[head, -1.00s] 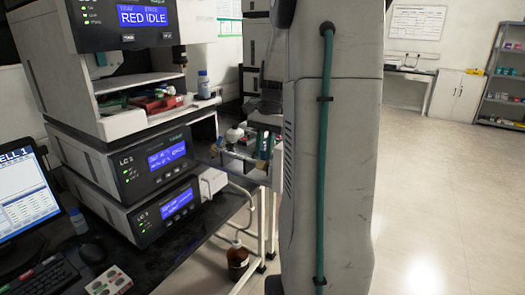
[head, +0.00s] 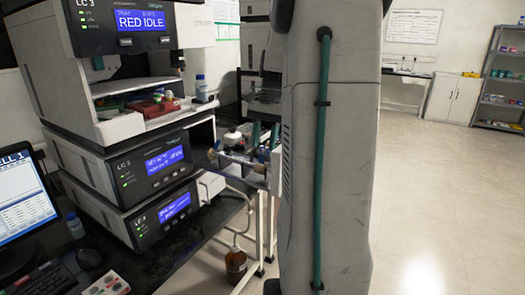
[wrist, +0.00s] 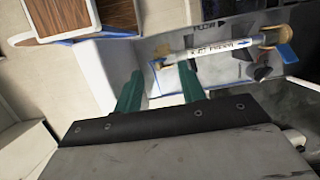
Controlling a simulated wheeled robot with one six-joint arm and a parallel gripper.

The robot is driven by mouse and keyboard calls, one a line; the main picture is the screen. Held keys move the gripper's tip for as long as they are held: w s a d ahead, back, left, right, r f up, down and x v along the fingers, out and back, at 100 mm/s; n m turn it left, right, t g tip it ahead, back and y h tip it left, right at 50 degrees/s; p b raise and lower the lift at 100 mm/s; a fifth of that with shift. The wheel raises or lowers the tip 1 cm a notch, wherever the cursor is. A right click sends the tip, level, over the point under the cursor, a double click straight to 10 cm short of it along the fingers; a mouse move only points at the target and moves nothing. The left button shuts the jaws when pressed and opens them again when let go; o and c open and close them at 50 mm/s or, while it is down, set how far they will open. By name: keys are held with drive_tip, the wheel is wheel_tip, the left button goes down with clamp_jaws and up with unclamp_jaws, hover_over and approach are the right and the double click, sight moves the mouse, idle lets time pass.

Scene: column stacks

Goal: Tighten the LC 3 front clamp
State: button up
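A white labelled column (wrist: 215,49) with brass end fittings lies sideways against a grey panel in the wrist view. A blue lever (wrist: 286,53) sits by its right end; I cannot tell whether this is the front clamp or how tight it is. In the head view the column's brass end (head: 213,155) shows beside the instrument stack. My gripper (wrist: 158,76) has two green fingers set apart, with nothing seen between them. They point toward the panel, just below the column's left part. Contact cannot be told. In the head view my arm hides most of this area.
The instrument stack (head: 150,165) with lit displays stands at the left, with a monitor (head: 22,195) and keyboard by it. A brown bottle (head: 236,265) stands below the column. The floor at the right is clear.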

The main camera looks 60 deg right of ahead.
drive_tip(key=shift+v, duration=1.9)
